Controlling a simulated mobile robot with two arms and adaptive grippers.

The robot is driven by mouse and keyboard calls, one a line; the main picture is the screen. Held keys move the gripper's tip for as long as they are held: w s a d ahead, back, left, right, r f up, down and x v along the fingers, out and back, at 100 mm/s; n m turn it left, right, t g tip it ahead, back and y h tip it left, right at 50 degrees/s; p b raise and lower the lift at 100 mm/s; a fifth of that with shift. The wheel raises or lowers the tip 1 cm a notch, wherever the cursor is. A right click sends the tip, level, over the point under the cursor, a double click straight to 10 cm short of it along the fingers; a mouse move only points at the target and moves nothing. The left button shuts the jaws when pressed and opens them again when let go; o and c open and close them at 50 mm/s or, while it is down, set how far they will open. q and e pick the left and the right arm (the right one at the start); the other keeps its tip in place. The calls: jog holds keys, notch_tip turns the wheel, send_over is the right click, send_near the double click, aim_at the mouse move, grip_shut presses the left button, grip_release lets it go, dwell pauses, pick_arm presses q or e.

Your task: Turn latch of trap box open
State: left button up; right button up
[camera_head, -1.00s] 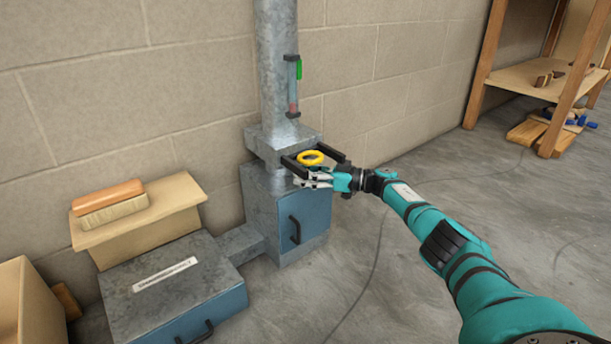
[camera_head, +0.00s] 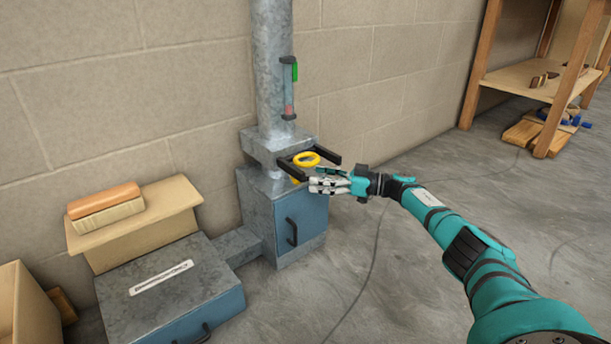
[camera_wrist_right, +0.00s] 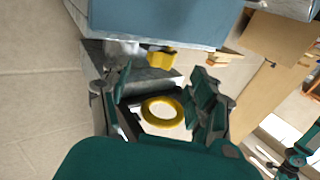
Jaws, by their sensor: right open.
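The trap box (camera_head: 267,215) is a grey metal box with a blue door (camera_head: 301,219) and black handle, at the foot of a vertical duct. A small yellow piece (camera_head: 297,181), perhaps the latch, shows at its top beside my fingertips. In the right wrist view this yellow piece (camera_wrist_right: 161,60) is a knob beyond and between the fingers. My right gripper (camera_head: 314,184) is open and empty, just right of the box top; its fingers flank the view in the wrist picture (camera_wrist_right: 163,88). I cannot tell if they touch anything. My left gripper is not in view.
A yellow ring (camera_head: 306,160) sits by a black two-armed bracket (camera_head: 336,158) just above my gripper. The floor right is open, with a wooden shelf (camera_head: 535,80) behind.

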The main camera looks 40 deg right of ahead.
jog(key=v, duration=0.6)
jog(key=shift+s, duration=0.15)
jog(key=shift+d, duration=0.1)
